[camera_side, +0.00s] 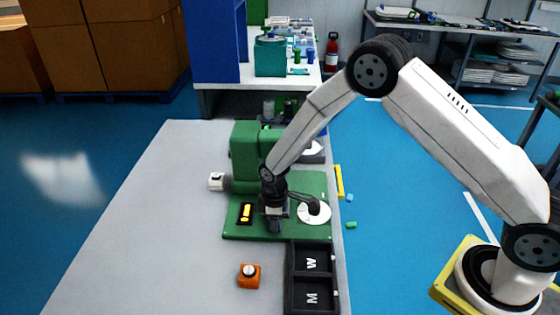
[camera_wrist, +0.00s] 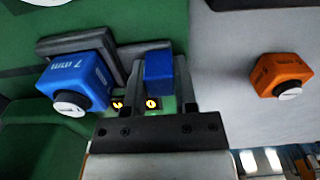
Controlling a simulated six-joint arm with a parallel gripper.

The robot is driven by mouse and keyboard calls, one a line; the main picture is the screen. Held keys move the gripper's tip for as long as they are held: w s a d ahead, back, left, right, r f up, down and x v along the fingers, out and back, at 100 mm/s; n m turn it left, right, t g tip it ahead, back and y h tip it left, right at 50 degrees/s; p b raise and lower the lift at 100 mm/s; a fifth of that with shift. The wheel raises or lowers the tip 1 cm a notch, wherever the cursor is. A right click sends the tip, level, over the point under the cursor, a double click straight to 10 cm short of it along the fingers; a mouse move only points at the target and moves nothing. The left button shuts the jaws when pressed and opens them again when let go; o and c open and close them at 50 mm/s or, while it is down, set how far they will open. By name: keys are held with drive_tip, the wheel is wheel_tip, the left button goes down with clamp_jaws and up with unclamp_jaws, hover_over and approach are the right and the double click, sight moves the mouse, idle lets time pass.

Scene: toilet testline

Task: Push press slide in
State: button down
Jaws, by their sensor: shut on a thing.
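The green press (camera_side: 245,155) stands on a green base plate (camera_side: 285,233) in the side view. My gripper (camera_side: 275,225) is low over that plate, left of a white disc (camera_side: 314,213). In the wrist view my gripper (camera_wrist: 158,68) is shut on a small blue block (camera_wrist: 158,72), one finger on each side. A dark grey flat piece (camera_wrist: 75,44), perhaps the slide, lies beside the blue block. I cannot tell whether the two are joined. A larger blue block marked "7 mm" (camera_wrist: 82,80), with a white knob, is to the left.
An orange block with a white knob (camera_side: 249,278) sits on the grey table in front of the plate; it also shows in the wrist view (camera_wrist: 280,74). A black tray marked W and M (camera_side: 291,275) stands at the front right. The table's left side (camera_side: 140,240) is clear.

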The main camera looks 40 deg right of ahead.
drive_tip(key=shift+w+d, duration=0.1)
idle(0.5)
drive_tip(key=w+d, duration=0.7)
drive_tip(key=shift+w+d, duration=0.15)
drive_tip(key=shift+c, duration=2)
unclamp_jaws()
drive_tip(key=shift+r, duration=0.1)
drive_tip(key=shift+r, duration=3.85)
